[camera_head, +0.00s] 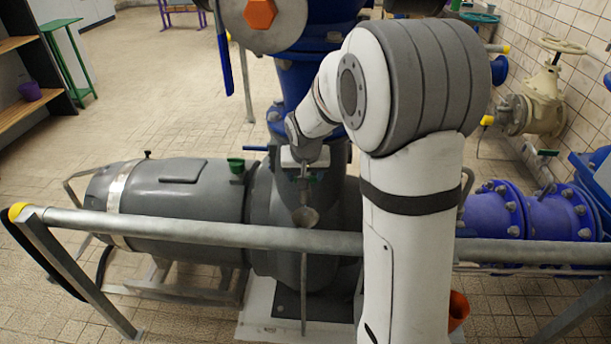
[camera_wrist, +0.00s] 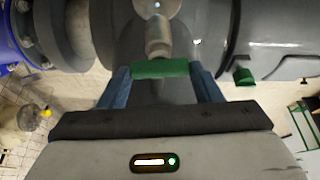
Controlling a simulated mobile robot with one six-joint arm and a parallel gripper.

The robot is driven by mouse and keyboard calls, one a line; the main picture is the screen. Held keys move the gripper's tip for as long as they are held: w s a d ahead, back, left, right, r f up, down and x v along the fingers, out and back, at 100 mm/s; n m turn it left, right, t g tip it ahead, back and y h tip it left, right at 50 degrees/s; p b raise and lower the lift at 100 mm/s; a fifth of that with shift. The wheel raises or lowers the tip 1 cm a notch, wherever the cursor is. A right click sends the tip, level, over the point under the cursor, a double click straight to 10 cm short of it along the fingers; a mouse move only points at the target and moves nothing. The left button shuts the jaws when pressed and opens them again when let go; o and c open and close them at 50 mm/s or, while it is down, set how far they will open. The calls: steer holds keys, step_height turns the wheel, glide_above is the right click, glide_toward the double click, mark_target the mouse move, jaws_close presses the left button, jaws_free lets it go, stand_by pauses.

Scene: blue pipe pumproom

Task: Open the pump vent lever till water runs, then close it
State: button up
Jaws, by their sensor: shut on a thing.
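The green vent lever (camera_wrist: 160,68) lies crosswise between the two blue fingers of my gripper (camera_wrist: 162,80) in the wrist view. My gripper is shut on it. The lever joins a pale metal vent fitting (camera_wrist: 158,32) on the grey pump casing. In the head view my gripper (camera_head: 306,168) is at the top front of the grey pump (camera_head: 185,200), and the lever is mostly hidden there. A small metal funnel (camera_head: 305,217) with a thin pipe stands just below the vent. I see no clear stream of water.
A grey guard rail (camera_head: 200,231) crosses in front of the pump. Blue pipework (camera_head: 500,208) lies right, with a cream handwheel valve (camera_head: 543,100) behind. An orange bucket (camera_head: 458,309) stands low right.

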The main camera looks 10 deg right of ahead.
steer(key=shift+f+m+b, duration=0.1)
steer(key=shift+m+b, duration=0.5)
steer(key=shift+o, duration=0.2)
steer(key=shift+h, duration=0.3)
steer(key=o, duration=1)
steer(key=shift+c, duration=0.2)
steer(key=v, duration=0.8)
steer(key=shift+p, duration=0.3)
steer(key=s+r+n+g+p, duration=0.1)
steer(key=s+r+p, duration=0.3)
steer(key=s, duration=0.8)
steer(key=s+r+n+y+p, duration=0.1)
steer(key=s+r+p, duration=0.4)
steer(key=s, duration=0.8)
steer(key=shift+d+n+g+y+p, duration=0.3)
steer(key=shift+d+n+g+p, duration=0.15)
steer(key=shift+n+p, duration=0.3)
